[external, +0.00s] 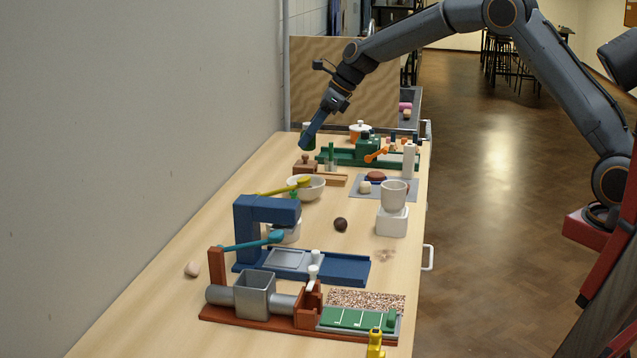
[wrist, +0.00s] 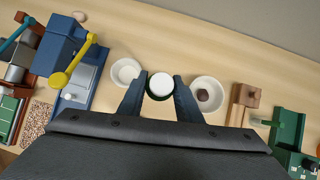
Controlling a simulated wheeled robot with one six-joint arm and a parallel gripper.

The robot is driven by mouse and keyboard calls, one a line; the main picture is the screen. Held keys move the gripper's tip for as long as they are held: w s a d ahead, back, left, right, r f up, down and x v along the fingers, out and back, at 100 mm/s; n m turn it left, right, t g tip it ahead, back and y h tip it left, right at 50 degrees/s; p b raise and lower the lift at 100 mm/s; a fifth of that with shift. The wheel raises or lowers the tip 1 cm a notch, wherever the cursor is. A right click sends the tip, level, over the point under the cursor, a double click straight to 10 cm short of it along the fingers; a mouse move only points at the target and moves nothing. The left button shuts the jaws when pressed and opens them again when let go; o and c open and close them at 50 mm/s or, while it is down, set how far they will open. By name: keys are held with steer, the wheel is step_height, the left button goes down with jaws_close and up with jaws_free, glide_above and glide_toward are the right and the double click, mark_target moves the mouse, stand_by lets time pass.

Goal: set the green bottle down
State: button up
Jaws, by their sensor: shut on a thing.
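My gripper (external: 307,141) is at the far part of the bench in the external view, reaching down and to the left. In the wrist view my gripper (wrist: 159,92) has one finger on each side of the green bottle (wrist: 161,86) and is shut on it. The bottle's round white top faces the wrist camera, with a dark green rim around it. In the external view the green bottle (external: 311,146) is partly hidden by the fingers. Its base does not show clearly, so I cannot tell whether it touches the bench.
In the wrist view a white cup (wrist: 126,72) is left of the bottle and a white bowl (wrist: 222,92) holding a dark ball is to the right. A green rack (external: 345,158), a wooden block (external: 305,168) and a blue machine (external: 250,225) stand on the bench (external: 170,310).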

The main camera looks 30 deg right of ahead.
steer(key=s+a+n+g+b, duration=0.15)
steer(key=s+a, duration=0.25)
steer(key=a, duration=1)
steer(key=s+a+n+b, duration=0.1)
steer(key=s+a+b, duration=0.25)
steer(key=a, duration=1.15)
steer(key=s+a+n+y+b, duration=0.15)
steer(key=s+a+b, duration=0.25)
steer(key=s+a, duration=1.8)
steer(key=shift+n+g+h, duration=0.25)
steer(key=shift+n+g, duration=0.15)
steer(key=shift+g, duration=0.05)
steer(key=f, duration=0.7)
steer(key=f+p, duration=0.1)
steer(key=f, duration=0.6)
steer(key=w+f+p, duration=0.1)
steer(key=f, duration=0.6)
steer(key=shift+a+f, duration=0.1)
steer(key=shift+a, duration=0.3)
steer(key=shift+f, duration=0.1)
steer(key=o, duration=1)
steer(key=shift+f, duration=0.1)
steer(key=shift+o, duration=0.2)
